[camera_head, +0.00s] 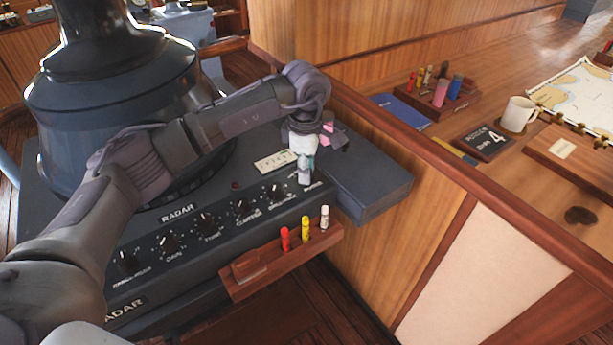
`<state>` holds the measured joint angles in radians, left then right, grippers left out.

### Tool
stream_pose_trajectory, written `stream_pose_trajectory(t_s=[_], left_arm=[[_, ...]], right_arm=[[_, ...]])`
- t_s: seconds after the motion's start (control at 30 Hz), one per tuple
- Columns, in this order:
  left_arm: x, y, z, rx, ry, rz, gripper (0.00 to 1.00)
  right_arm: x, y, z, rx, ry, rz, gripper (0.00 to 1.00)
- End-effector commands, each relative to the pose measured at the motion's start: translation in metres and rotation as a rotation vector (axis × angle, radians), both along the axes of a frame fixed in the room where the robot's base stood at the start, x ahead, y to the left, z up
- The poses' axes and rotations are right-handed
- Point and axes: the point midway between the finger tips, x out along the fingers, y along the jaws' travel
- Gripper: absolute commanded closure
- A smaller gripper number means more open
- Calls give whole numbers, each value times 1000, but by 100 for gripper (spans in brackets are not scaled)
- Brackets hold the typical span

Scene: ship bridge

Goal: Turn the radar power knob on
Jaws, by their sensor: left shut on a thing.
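The radar console (70,185) has a sloped front panel with a row of black knobs and white markings. My left gripper (305,178) points down at the right end of this row, above a small label. It is shut on the radar power knob there, which the fingers mostly hide. The knob's setting cannot be read. A small dark red light (235,185) sits on the panel above the row. My right gripper is out of view.
A wooden rack (240,285) with red, yellow and white markers juts out below the panel. A wooden partition (420,260) stands at the right. The desk beyond holds a white mug (518,113), a pen holder (462,104) and a chart (575,92).

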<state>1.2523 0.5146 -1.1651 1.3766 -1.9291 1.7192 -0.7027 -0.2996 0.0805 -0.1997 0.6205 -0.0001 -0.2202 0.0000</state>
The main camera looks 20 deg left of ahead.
Motion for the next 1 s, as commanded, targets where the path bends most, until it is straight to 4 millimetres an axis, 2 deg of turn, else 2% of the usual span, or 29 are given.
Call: stream_pose_trajectory(t_s=[0.03,0.3,0.83,0.87,1.0], left_arm=[[1,0,-2,-1,-3,-25,100],[0,0,0,-1,-2,-123,100],[0,0,1,-1,-2,-147,100],[0,0,1,-1,-2,-147,67],[0,0,1,0,-1,-146,45]], right_arm=[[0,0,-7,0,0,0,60],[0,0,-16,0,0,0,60],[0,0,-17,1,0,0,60],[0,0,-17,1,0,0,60],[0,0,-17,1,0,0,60]])
